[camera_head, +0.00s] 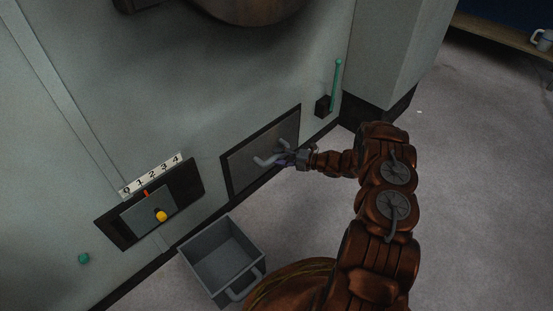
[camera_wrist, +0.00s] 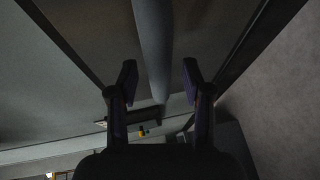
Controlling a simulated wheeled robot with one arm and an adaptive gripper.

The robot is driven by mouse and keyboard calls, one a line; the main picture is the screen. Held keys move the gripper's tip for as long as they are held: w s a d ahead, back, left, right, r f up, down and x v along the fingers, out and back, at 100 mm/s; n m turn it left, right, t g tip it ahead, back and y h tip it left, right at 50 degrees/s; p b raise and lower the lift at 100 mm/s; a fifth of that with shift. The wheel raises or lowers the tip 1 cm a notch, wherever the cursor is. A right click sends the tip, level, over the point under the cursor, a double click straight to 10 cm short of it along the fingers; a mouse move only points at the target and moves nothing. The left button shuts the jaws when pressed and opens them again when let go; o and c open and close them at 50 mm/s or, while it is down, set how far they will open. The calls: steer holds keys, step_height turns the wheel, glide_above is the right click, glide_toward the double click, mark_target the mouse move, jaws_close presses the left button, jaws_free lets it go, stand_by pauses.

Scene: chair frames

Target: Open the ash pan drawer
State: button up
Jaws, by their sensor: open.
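A grey panel in a dark frame, apparently the ash pan drawer front (camera_head: 248,163), sits low in the pale wall and looks flush with it. A grey bar handle (camera_head: 267,161) stands out from its right part. My gripper (camera_head: 290,158) is at the right end of this handle. In the wrist view, my gripper (camera_wrist: 159,80) is open, with one dark finger on each side of the grey handle bar (camera_wrist: 152,40). Gaps show between the bar and both fingers. The head view hides part of the handle behind my gripper.
A grey open bin (camera_head: 206,268) with a handle stands on the floor left of my arm. A sliding plate with a yellow knob (camera_head: 161,216) lies below a numbered strip (camera_head: 151,176). A green lever (camera_head: 336,86) is right of the panel. The floor at right is clear.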

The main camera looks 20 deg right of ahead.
steer(key=shift+w+a+f, duration=0.1)
steer(key=shift+w+a, duration=0.35)
steer(key=shift+c, duration=0.4)
jaws_close()
